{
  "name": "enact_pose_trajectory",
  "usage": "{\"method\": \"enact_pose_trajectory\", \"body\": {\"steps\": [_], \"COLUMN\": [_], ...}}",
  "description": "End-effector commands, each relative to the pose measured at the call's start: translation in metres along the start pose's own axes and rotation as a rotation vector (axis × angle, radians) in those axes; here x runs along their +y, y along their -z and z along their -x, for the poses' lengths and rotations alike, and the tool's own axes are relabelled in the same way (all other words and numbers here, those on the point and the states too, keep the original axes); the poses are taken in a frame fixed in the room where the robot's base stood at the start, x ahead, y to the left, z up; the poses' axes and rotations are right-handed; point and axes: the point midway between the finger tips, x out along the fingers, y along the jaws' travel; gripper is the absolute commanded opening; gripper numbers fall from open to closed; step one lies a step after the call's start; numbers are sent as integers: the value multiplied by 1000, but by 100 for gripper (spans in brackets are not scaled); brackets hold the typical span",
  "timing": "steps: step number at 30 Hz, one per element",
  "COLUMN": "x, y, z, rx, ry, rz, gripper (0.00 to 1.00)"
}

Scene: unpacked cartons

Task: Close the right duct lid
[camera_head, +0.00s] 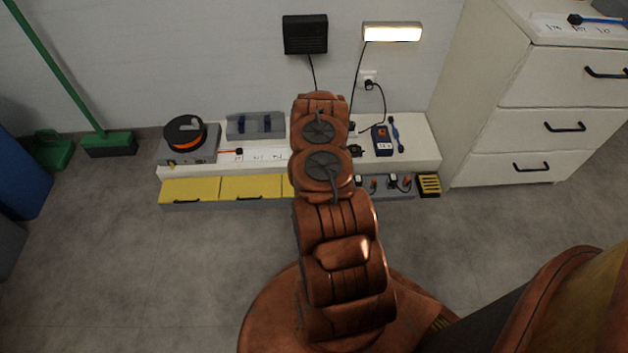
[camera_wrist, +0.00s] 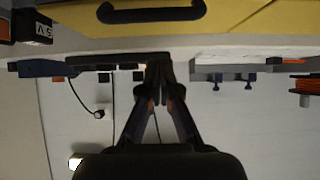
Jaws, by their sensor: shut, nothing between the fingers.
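In the head view, a low white bench has a row of yellow duct lids along its front. The left lid (camera_head: 188,190) and the middle lid (camera_head: 250,187) lie flat, each with a black handle. Only a narrow strip of the right lid (camera_head: 288,187) shows beside my arm; the rest is hidden, so I cannot tell from there whether it is fully down. The wrist view, upside down, shows a yellow lid (camera_wrist: 225,12) with a black handle (camera_wrist: 150,12) at the top. My gripper (camera_wrist: 157,62) is shut and empty, apart from the handle in that picture.
Right of my arm, an open socket strip (camera_head: 385,186) holds plugs, beside a yellow slotted block (camera_head: 429,184). On the bench are an orange reel (camera_head: 186,133), a grey holder (camera_head: 255,125) and a blue meter (camera_head: 382,140). White drawers (camera_head: 545,120) stand right.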

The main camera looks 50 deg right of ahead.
Motion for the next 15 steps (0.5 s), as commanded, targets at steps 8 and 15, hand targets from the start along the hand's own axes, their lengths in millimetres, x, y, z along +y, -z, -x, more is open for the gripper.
{"method": "enact_pose_trajectory", "body": {"steps": [8, 15], "x": [-2, -3], "y": [-21, -35], "z": [-2, -6], "rx": [-5, -2], "ry": [1, 2], "rz": [2, 3], "gripper": [0, 0]}}
